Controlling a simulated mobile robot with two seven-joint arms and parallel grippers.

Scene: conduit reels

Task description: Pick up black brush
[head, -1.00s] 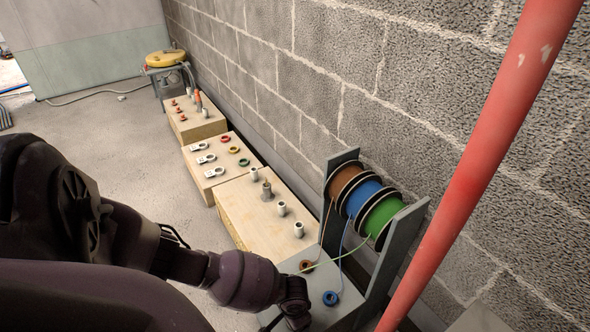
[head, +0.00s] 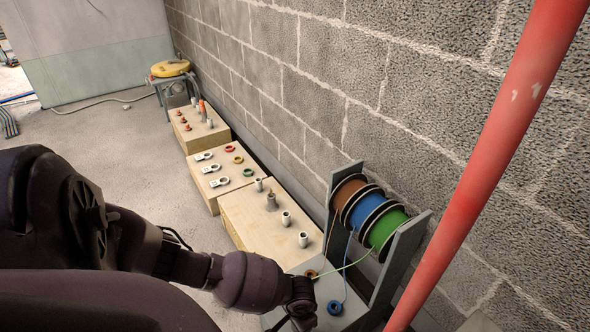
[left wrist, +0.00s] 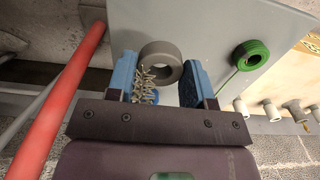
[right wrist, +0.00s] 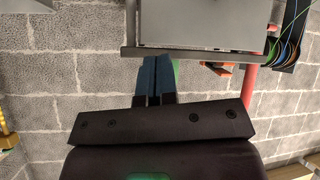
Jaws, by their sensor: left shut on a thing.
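I see nothing in these views that I can clearly tell as a black brush.
The reel stand (head: 393,262) holds brown, blue and green reels (head: 387,228). A brown ring (head: 311,274) and a blue ring (head: 335,307) lie on its base. Wooden boxes with small fittings (head: 237,220) line the wall. A red pole (head: 490,165) crosses the right side.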

